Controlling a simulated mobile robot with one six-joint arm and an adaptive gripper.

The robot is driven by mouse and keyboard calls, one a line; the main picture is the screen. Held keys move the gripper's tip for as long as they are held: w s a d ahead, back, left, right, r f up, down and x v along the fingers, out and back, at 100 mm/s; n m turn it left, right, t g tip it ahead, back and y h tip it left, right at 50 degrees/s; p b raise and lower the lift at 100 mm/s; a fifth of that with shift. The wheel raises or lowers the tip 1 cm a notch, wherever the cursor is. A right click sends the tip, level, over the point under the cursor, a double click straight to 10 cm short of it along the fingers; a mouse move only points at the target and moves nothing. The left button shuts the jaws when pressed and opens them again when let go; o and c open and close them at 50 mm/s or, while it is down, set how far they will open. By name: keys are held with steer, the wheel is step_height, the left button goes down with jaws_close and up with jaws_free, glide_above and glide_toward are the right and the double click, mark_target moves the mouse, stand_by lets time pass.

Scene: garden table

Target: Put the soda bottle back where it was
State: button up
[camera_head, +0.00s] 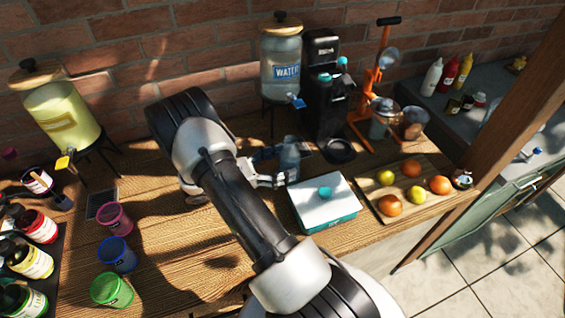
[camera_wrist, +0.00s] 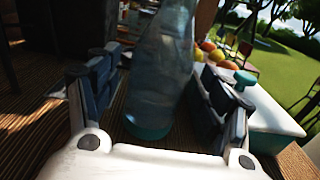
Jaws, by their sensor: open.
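The soda bottle (camera_head: 291,158) is a translucent blue-grey bottle standing upright on the wooden table, left of the white-topped teal box. In the wrist view the bottle (camera_wrist: 162,75) stands between my two fingers, with its teal base on the wood and its top cut off by the frame. My gripper (camera_head: 279,165) is open around the bottle, low over the table. In the wrist view, a gap shows between the bottle and the right finger; whether the left finger touches it I cannot tell.
The teal box (camera_head: 316,221) and a fruit board (camera_head: 424,207) lie to the right. A water dispenser (camera_head: 281,62) and a black coffee machine (camera_head: 322,85) stand behind. Purple, blue and green cups (camera_head: 117,255) stand at the left. Bare wood (camera_head: 175,245) shows between cups and arm.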

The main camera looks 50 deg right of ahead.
steer(key=p+v, duration=0.1)
steer(key=v, duration=1)
steer(key=shift+w+a+r, duration=0.1)
steer(key=shift+a, duration=0.2)
steer(key=shift+w+a+r, duration=0.1)
steer(key=shift+a+r, duration=0.05)
steer(key=shift+r, duration=0.15)
step_height(320, 180, up, 8)
steer(key=s+a+m+y, duration=0.2)
steer(key=m+y, duration=0.1)
steer(key=y, duration=0.1)
steer(key=s+a+r+m+t+y, duration=0.9)
steer(key=s+a+r+t+y, duration=0.2)
steer(key=s+a+r+t, duration=0.2)
steer(key=shift+s+a+r+t+y, duration=0.35)
steer(key=shift+s+a, duration=0.9)
steer(key=shift+a, duration=0.9)
